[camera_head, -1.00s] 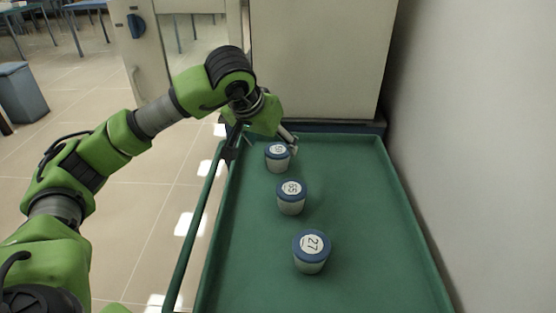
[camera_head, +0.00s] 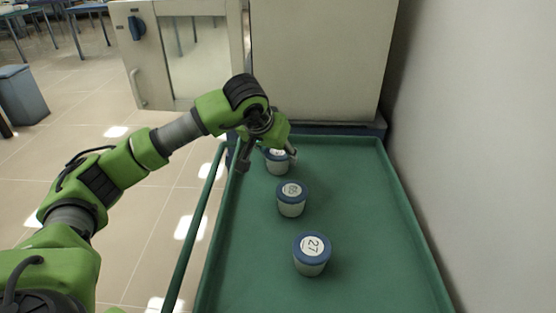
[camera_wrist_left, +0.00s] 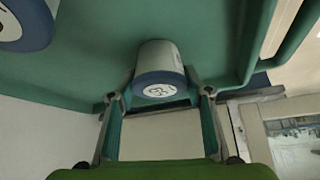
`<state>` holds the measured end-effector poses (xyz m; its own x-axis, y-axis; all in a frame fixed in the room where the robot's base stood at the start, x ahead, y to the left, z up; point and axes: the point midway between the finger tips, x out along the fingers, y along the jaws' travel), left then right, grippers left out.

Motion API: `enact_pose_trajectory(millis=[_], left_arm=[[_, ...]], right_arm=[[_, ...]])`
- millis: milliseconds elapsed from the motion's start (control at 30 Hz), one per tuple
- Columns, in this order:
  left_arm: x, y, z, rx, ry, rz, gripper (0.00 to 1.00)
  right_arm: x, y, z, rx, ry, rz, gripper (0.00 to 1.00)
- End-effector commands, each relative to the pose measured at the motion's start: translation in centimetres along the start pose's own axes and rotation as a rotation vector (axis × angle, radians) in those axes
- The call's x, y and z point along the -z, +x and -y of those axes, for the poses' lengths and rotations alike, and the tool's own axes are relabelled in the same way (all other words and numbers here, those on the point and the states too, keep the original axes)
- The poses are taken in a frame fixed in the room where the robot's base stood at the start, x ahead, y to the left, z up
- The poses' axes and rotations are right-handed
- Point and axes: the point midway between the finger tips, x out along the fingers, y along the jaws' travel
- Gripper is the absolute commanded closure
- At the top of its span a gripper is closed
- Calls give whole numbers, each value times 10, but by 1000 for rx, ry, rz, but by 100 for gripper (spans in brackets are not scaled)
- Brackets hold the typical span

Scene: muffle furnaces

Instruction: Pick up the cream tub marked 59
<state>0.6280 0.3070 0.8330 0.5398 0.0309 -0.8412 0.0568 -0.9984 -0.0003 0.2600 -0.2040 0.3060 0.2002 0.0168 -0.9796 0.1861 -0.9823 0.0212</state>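The far tub (camera_head: 277,168) is cream with a blue lid. It stands upright near the far end of the green tray (camera_head: 350,220), its label mostly hidden by my left gripper (camera_head: 268,159). In the left wrist view this tub (camera_wrist_left: 159,62) shows its lid and a label that looks like 59, though I cannot read it surely. My left gripper (camera_wrist_left: 161,96) is open, with a finger to each side of the lid end and a gap on both sides. My right gripper is not in view.
Two similar tubs stand nearer in the tray: a middle one (camera_head: 291,207) with an unclear label and a front one (camera_head: 310,264) marked 27. A furnace body (camera_head: 320,60) rises behind the tray, and a wall (camera_head: 470,130) runs along the right. The tray's right side is clear.

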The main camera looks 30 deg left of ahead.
Motion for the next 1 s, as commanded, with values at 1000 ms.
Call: enact_pose_trajectory(millis=[1000], left_arm=[[29,-95,46,4,-5,-5,79]], right_arm=[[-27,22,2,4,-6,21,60]])
